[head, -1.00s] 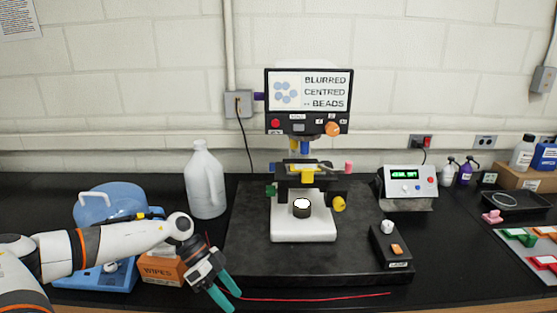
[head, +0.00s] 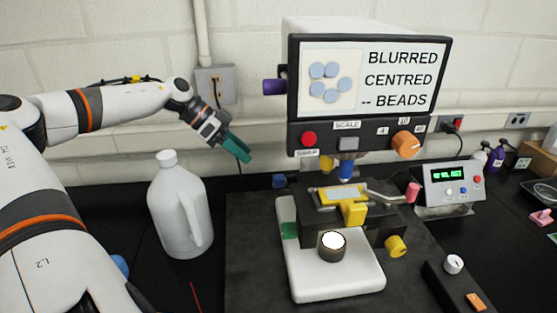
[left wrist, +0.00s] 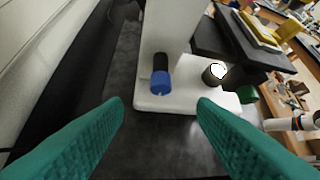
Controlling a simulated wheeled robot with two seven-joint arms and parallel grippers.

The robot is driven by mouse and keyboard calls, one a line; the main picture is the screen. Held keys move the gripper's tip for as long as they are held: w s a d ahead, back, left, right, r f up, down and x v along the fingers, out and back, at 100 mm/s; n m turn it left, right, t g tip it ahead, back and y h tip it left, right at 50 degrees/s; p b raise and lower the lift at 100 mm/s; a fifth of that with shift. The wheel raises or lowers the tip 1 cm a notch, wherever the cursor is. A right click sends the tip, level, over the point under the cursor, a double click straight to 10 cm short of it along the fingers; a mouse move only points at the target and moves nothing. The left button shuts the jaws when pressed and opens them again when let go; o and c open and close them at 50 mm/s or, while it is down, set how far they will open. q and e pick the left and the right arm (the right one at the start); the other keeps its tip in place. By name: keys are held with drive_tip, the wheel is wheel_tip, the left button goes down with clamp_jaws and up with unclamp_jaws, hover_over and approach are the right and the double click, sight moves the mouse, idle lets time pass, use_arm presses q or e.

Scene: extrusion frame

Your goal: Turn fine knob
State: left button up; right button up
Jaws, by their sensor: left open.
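The microscope has a screen (head: 369,76) reading "BLURRED CENTRED -- BEADS" with several blue discs. A blue knob (head: 279,181) sticks out on its left side; the left wrist view shows it with a black collar (left wrist: 161,82), between my fingers and beyond them. A green knob (head: 289,230) sits lower and nearer, and also shows in the left wrist view (left wrist: 248,94). I cannot tell from a label which knob is the fine one. My left gripper (head: 240,149) is open and empty, above and left of the blue knob, apart from it. My right gripper is not in view.
A white jug (head: 180,212) stands left of the microscope, below my left arm. A purple knob (head: 273,87) juts from the screen housing near my gripper. A yellow knob (head: 396,246) and a black control box (head: 455,285) are on the right. The wall is close behind.

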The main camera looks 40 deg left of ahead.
sight(275, 176)
use_arm(q)
drive_tip(key=p+x, duration=0.2)
drive_tip(key=x, duration=0.3)
drive_tip(key=p+x, duration=0.1)
drive_tip(key=x, duration=0.5)
drive_tip(key=shift+w+d+r+p, duration=0.25)
drive_tip(key=shift+p, duration=0.15)
drive_tip(key=shift+f, duration=0.1)
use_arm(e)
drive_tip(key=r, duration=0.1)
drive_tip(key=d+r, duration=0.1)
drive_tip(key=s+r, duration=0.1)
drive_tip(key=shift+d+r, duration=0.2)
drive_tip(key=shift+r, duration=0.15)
use_arm(q)
drive_tip(key=shift+c, duration=0.3)
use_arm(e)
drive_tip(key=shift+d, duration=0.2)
use_arm(q)
drive_tip(key=c, duration=0.9)
drive_tip(key=shift+d, duration=0.1)
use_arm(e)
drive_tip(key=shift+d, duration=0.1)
